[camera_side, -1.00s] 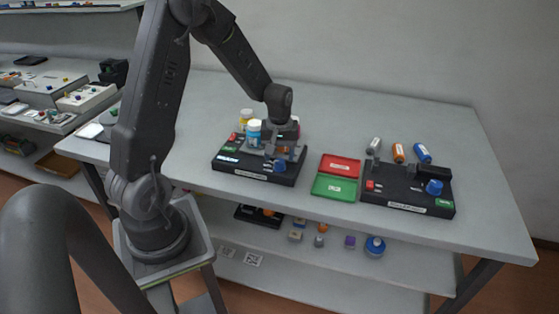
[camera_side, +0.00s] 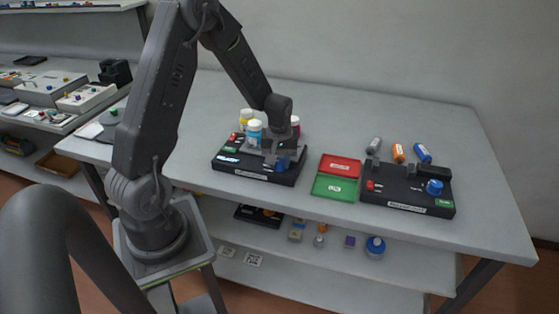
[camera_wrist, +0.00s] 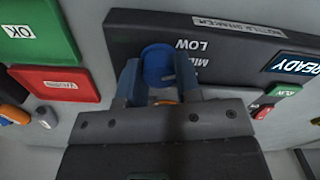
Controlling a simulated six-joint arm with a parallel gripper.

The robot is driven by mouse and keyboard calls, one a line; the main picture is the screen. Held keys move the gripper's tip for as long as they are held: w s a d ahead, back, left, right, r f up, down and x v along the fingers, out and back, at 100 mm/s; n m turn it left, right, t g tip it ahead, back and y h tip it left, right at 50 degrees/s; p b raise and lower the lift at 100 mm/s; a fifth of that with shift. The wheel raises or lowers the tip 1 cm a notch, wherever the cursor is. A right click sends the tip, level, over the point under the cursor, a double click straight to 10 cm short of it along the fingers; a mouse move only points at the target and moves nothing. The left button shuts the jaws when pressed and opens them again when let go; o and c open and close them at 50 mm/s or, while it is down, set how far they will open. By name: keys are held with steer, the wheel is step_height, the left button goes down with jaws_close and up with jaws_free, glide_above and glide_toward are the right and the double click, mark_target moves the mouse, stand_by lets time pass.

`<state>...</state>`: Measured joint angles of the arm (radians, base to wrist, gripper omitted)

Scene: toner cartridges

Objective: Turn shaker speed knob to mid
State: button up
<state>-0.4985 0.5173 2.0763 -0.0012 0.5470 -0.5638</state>
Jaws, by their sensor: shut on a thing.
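The bottle shaker (camera_side: 228,163) is a black box on the left part of the table. Its blue speed knob (camera_wrist: 157,64) stands on the panel beside the upside-down words LOW and MID; MID is partly covered by a finger. My gripper (camera_wrist: 158,78) is shut on the blue knob, with a finger on each side of it. In the side view my gripper (camera_side: 281,155) is low over the shaker's front right and the knob is mostly hidden. The knob's pointer mark cannot be made out.
The shaker's READY display (camera_wrist: 293,65) and green button (camera_wrist: 284,90) are near. Bottles (camera_side: 254,133) stand behind the panel. Red (camera_side: 340,165) and green (camera_side: 334,187) trays lie to the right, then a second black device (camera_side: 400,197) with several cylinders behind it.

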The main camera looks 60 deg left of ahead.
mark_target(280, 161)
steer(key=shift+c, duration=0.6)
steer(key=shift+m, duration=2.3)
steer(key=o, duration=0.9)
steer(key=shift+o, duration=0.2)
step_height(280, 161, up, 14)
steer(key=shift+d, duration=0.1)
